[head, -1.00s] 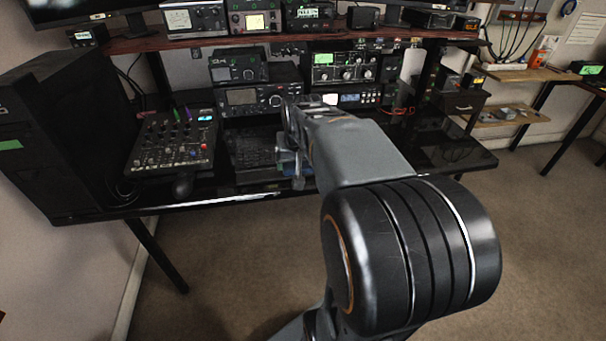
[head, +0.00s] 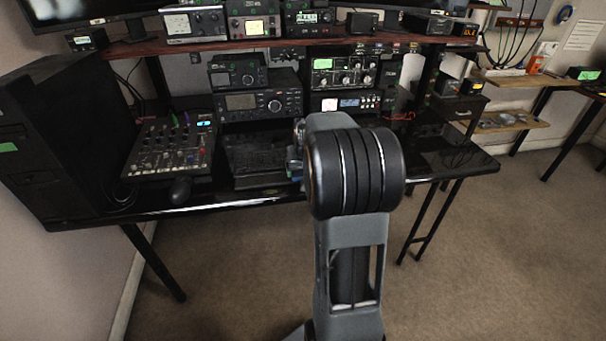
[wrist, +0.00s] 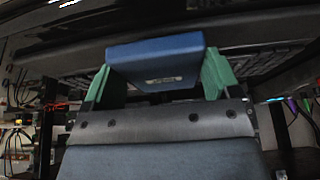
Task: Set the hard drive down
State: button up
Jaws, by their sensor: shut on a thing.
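The hard drive (wrist: 158,58) is a flat blue box with a small pale label on its near face. My gripper (wrist: 156,75) has green fingers, one at each side of the drive, and is shut on it. In the wrist view, the drive appears in front of a dark keyboard area, and I cannot tell whether it touches anything below. In the head view, my arm hides most of my gripper and the drive, near the right side of the black laptop (head: 255,160) on the desk.
An audio mixer (head: 170,148) and a dark mouse (head: 180,190) are left of the laptop. Radios (head: 262,102) stand behind it. A black computer tower (head: 50,150) stands at the far left.

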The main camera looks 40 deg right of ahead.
jog(key=shift+f, duration=0.8)
jog(key=shift+f, duration=0.2)
jog(key=o, duration=0.6)
jog(key=shift+f+b, duration=0.1)
jog(key=shift+b, duration=0.2)
jog(key=shift+c, duration=0.2)
jog(key=o, duration=0.3)
